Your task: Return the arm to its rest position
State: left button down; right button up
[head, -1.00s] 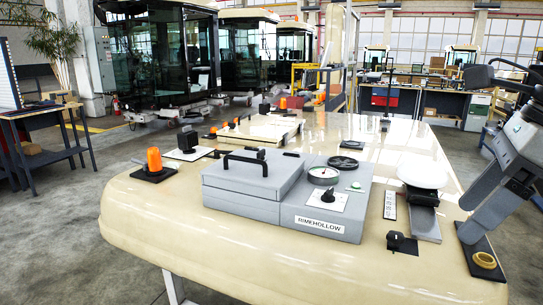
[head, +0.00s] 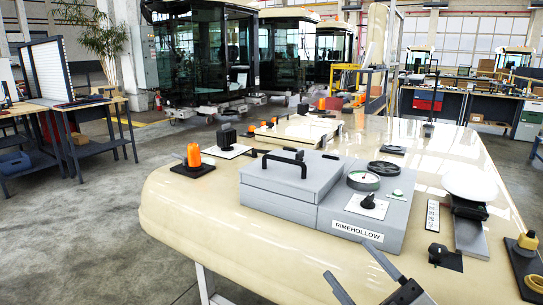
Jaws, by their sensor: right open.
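My right gripper (head: 349,259) is at the bottom centre of the head view. Its two grey fingers are spread apart with nothing between them. It shows in front of the near edge of the cream panel (head: 215,222), below the grey box labelled RIMEHOLLOW (head: 365,231), and appears clear of both. The rest of the right arm is cut off by the bottom edge. My left gripper is not in view.
On the cream panel are an orange beacon (head: 194,155), a black-handled grey lid (head: 290,177), a white dome (head: 470,184) and a black plate (head: 521,262) with yellow parts. Open floor (head: 100,225) lies left. A workbench (head: 70,115) stands beyond.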

jog(key=s+d+f+m+g+h, duration=0.1)
jog(key=s+f+m+g+h, duration=0.3)
jog(key=f, duration=0.6)
jog(key=s+d+f+m+t+h, duration=0.1)
jog(key=f+m+h, duration=0.55)
jog(key=f, duration=0.25)
jog(key=s+f+m+g, duration=0.3)
jog(key=s+f+g, duration=0.2)
jog(key=s+f, duration=0.4)
jog(key=shift+a+f, duration=0.2)
jog(key=shift+f, duration=0.55)
dwell(0.6)
